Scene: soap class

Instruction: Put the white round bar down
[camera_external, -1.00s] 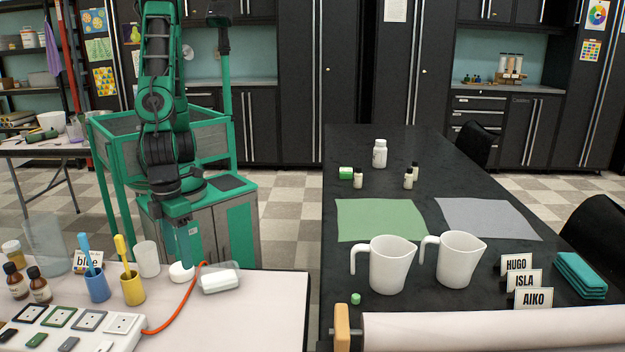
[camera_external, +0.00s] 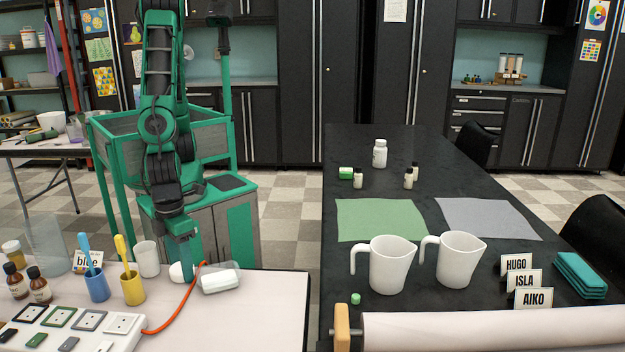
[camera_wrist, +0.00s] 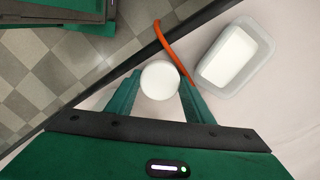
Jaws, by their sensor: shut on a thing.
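The white round bar (camera_external: 177,271) is at the far edge of the pale near table, just left of the clear tub. In the wrist view the bar (camera_wrist: 160,80) shows as a white disc between the green fingers. My gripper (camera_external: 184,264) points down and is shut on the bar. In the wrist view, my gripper (camera_wrist: 160,84) has one finger on each side of it. I cannot tell whether the bar touches the tabletop.
The clear tub (camera_external: 232,270) holding a white block (camera_external: 220,280) stands close on the right. An orange cable (camera_external: 190,310) runs beside the gripper. A white cup (camera_external: 147,258), a yellow cup (camera_external: 132,289) and a blue cup (camera_external: 96,285) stand left. The table's front right is clear.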

